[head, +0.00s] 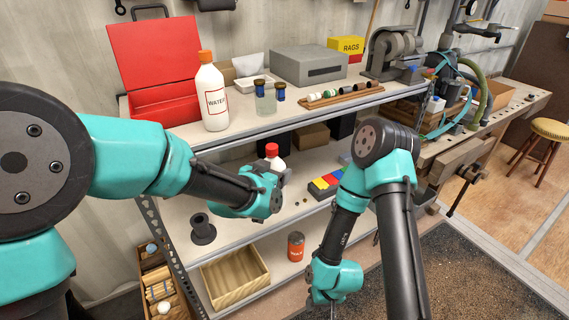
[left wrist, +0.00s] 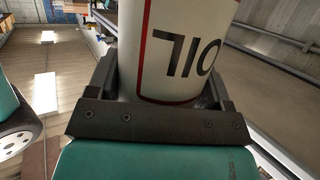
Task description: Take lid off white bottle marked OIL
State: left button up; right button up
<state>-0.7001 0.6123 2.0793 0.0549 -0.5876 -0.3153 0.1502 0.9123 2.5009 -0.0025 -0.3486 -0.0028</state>
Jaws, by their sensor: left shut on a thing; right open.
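The white bottle marked OIL (left wrist: 172,45) fills the upper middle of the left wrist view, between the fingers of my left gripper (left wrist: 165,95). Its label has a red border and black letters, upside down in that view. In the head view the bottle's red lid (head: 271,150) and a little of its white body (head: 277,163) show above my left gripper (head: 277,178); the rest is hidden. The lid is on the bottle. My left gripper is shut on the bottle body. My right gripper (head: 332,306) is low at the bottom edge, apart from the bottle, its fingers mostly cut off.
A white WATER bottle (head: 213,103) with an orange cap stands on the upper shelf beside a red toolbox (head: 155,55). Coloured blocks (head: 325,184) lie right of the OIL bottle. An orange can (head: 296,247) and a wooden tray (head: 233,284) are on the lower shelf.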

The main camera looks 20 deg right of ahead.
pick_arm(q)
jog(key=s+a+f+m+g+h, duration=0.1)
jog(key=a+f, duration=0.4)
jog(key=a, duration=0.7)
jog(key=s+a+f+m+g+h, duration=0.1)
jog(key=a+f, duration=0.4)
jog(key=a, duration=0.6)
jog(key=shift+a+f+m+g+h, duration=0.2)
jog(key=shift+a+m+g+h, duration=0.15)
jog(key=shift+m+g, duration=0.5)
